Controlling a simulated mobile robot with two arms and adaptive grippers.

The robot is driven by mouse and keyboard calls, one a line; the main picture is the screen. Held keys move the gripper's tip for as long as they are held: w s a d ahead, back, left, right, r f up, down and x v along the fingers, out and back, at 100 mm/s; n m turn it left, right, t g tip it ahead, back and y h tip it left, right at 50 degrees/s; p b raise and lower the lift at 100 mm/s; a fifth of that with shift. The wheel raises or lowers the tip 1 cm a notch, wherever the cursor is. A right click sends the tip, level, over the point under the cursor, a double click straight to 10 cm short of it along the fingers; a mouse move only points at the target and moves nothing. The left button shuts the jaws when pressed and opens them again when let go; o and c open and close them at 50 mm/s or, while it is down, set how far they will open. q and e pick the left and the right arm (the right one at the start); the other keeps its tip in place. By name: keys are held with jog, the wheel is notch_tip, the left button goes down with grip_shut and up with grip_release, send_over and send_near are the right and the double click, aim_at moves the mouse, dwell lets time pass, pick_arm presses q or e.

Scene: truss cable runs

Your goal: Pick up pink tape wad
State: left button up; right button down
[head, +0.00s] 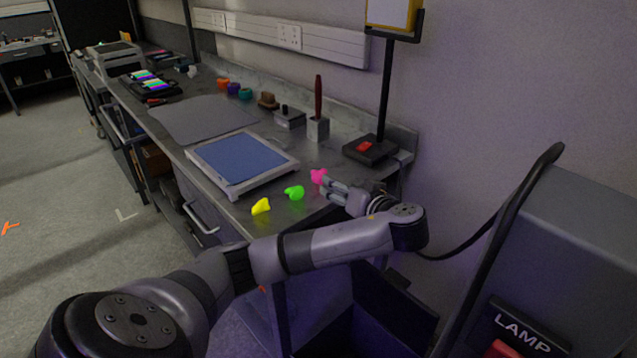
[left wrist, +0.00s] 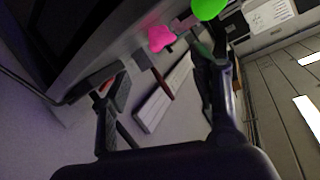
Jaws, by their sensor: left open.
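The pink tape wad (head: 318,176) lies on the grey workbench near its front right end. In the left wrist view the pink wad (left wrist: 160,38) shows at the top middle, between and beyond the fingers. My left gripper (head: 329,189) reaches over the bench end from the right of the wad, fingers apart and empty. Its fingertips are very close to the wad; I cannot tell whether they touch. In the left wrist view the gripper (left wrist: 163,62) is open around empty space. My right gripper is in neither view.
A green wad (head: 294,193) and a yellow wad (head: 261,206) lie left of the pink one. A blue-topped tray (head: 233,188) sits behind them. A black stand base (head: 370,150) is at the bench's right end. A dark grey LAMP box (head: 570,230) stands right.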

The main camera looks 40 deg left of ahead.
aim_at(322, 174)
pick_arm(q)
jog(key=x, duration=0.6)
jog(key=shift+w+a+f, duration=0.15)
jog(key=shift+a, duration=0.15)
jog(key=x, duration=0.1)
jog(key=p+x, duration=0.1)
jog(key=x, duration=0.3)
jog(key=shift+a+r, duration=0.1)
jog(key=shift+r, duration=0.15)
jog(key=shift+a+f, duration=0.1)
jog(key=shift+c, duration=0.3)
jog(key=c, duration=0.8)
